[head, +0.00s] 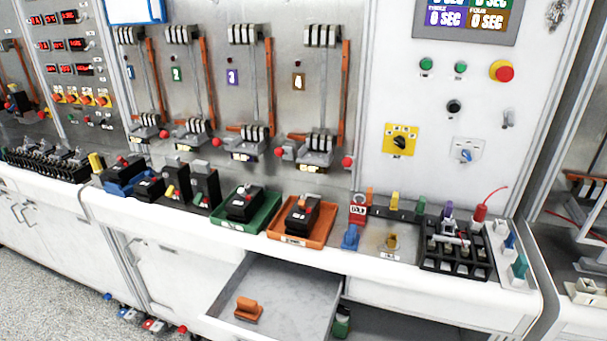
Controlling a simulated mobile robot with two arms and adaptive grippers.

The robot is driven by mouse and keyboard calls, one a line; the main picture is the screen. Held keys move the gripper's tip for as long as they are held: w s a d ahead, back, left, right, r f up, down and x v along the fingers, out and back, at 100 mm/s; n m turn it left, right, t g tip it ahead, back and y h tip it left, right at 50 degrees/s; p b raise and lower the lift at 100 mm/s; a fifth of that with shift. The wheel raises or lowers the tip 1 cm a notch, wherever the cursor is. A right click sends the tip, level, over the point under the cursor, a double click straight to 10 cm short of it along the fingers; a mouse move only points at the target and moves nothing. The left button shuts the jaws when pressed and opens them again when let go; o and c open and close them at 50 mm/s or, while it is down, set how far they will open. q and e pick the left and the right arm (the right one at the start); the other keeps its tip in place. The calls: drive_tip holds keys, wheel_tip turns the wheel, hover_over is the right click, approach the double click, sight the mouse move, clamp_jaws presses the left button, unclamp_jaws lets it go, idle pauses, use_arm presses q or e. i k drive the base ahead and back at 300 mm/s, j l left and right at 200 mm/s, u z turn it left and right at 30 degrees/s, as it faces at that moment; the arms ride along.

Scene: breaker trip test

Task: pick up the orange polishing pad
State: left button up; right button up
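An orange piece with a raised, handle-like top (248,309) lies in the open drawer (290,283) below the bench, near the drawer's front left. It looks like the orange polishing pad. It sits apart from the drawer walls, with bare grey floor around it. Neither of my grippers is in the head view.
The bench top (430,265) overhangs the drawer's back. On it stand a green tray (232,227) and an orange tray (285,232), each with a black device, and a black rack (455,262) at right. A green object (341,322) is right of the drawer.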

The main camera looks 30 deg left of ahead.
sight(248, 310)
drive_tip(key=u, duration=1.35)
